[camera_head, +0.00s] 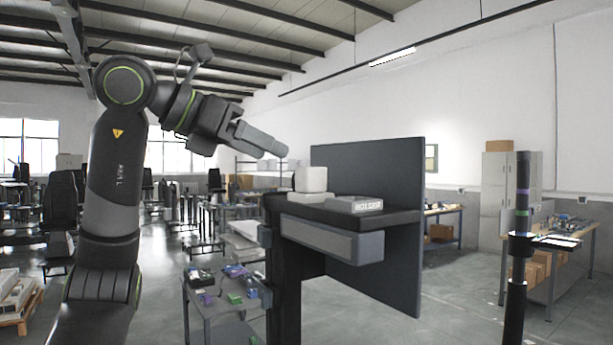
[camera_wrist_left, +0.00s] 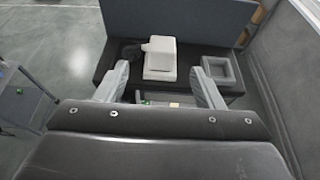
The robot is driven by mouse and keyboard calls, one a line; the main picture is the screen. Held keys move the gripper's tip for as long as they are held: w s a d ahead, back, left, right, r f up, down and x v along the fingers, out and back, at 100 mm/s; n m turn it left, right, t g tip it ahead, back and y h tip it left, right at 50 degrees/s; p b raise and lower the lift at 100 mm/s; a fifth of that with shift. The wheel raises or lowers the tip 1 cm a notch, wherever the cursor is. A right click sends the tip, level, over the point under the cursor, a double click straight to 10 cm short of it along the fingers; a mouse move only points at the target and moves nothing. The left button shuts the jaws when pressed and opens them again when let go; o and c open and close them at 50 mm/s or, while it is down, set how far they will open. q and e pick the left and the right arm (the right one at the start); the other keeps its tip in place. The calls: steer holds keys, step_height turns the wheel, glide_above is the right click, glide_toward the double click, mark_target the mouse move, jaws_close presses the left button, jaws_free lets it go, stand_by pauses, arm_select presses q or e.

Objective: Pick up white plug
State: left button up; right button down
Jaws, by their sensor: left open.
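The white plug (camera_head: 311,179) is a rounded white block on a wider pale base, standing upright on a dark shelf (camera_head: 402,217). It also shows in the left wrist view (camera_wrist_left: 160,62), at the top middle. My left gripper (camera_head: 282,151) is above and to the left of the plug in the head view, apart from it. In the left wrist view the gripper (camera_wrist_left: 160,72) is open, one finger on each side of the plug's picture, with nothing between them. A grey square holder (camera_head: 367,205) stands right of the plug; its hollow top (camera_wrist_left: 221,72) shows in the wrist view.
A dark upright panel (camera_head: 372,160) rises behind the shelf. A dark post (camera_head: 283,290) is below the shelf's left end. A low table with small coloured items (camera_head: 235,298) stands lower left. Free air lies left of and above the plug.

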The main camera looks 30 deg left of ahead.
mark_target(319, 175)
arm_select(q)
steer(key=p+x, duration=0.1)
steer(key=x, duration=0.6)
steer(key=shift+w+d+r, duration=0.1)
steer(key=shift+d+r, duration=0.05)
steer(key=shift+w+p, duration=0.1)
steer(key=shift+p, duration=0.45)
steer(key=p+x, duration=0.2)
steer(key=x, duration=0.2)
steer(key=shift+d, duration=0.15)
steer(key=shift+w+d+f, duration=0.1)
steer(key=shift+w+f, duration=0.05)
steer(key=shift+f, duration=0.05)
arm_select(e)
steer(key=r, duration=0.1)
steer(key=w+r, duration=0.1)
steer(key=r, duration=0.2)
steer(key=shift+w+d+r, duration=0.15)
steer(key=shift+w+r, duration=0.15)
steer(key=shift+r, duration=0.1)
arm_select(q)
steer(key=shift+c, duration=0.3)
steer(key=c, duration=1)
arm_select(e)
steer(key=shift+w+a, duration=0.2)
